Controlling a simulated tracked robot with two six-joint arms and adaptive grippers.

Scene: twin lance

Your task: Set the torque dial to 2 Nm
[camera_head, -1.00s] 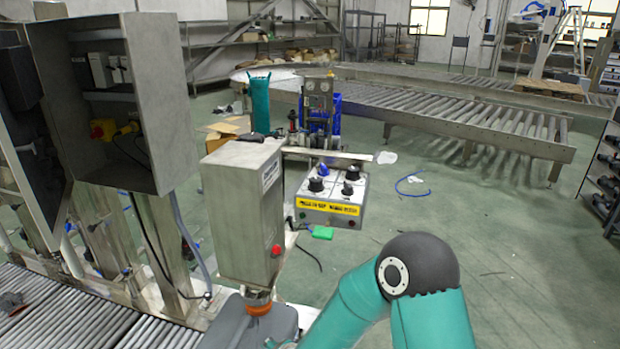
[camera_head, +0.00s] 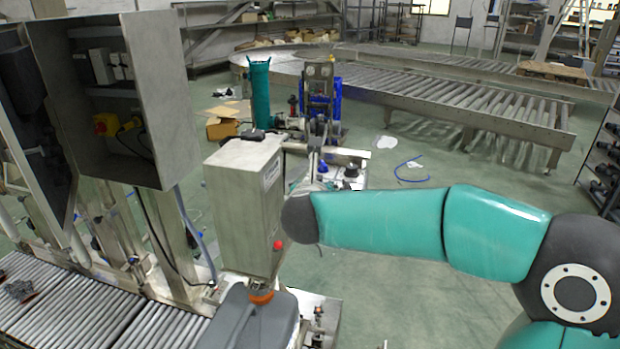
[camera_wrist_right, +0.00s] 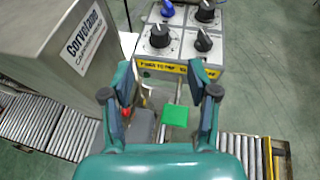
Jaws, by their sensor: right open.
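In the right wrist view a grey control box (camera_wrist_right: 182,47) shows at the top, with a yellow label strip (camera_wrist_right: 177,66) along its lower edge. It carries a blue knob (camera_wrist_right: 167,9) and black knobs at the upper right (camera_wrist_right: 205,10), lower left (camera_wrist_right: 159,36) and lower right (camera_wrist_right: 203,40). The print is too small to tell which knob is the torque dial or where it points. My right gripper (camera_wrist_right: 162,78) is open and empty, with its fingers below the box in the picture. My left gripper is out of view.
A tall grey metal cabinet (camera_head: 240,205) with a red button stands left of the box; it also shows in the right wrist view (camera_wrist_right: 50,40). A green block (camera_wrist_right: 175,116) lies below the box in the picture. Roller conveyors (camera_head: 100,315) run at the lower left.

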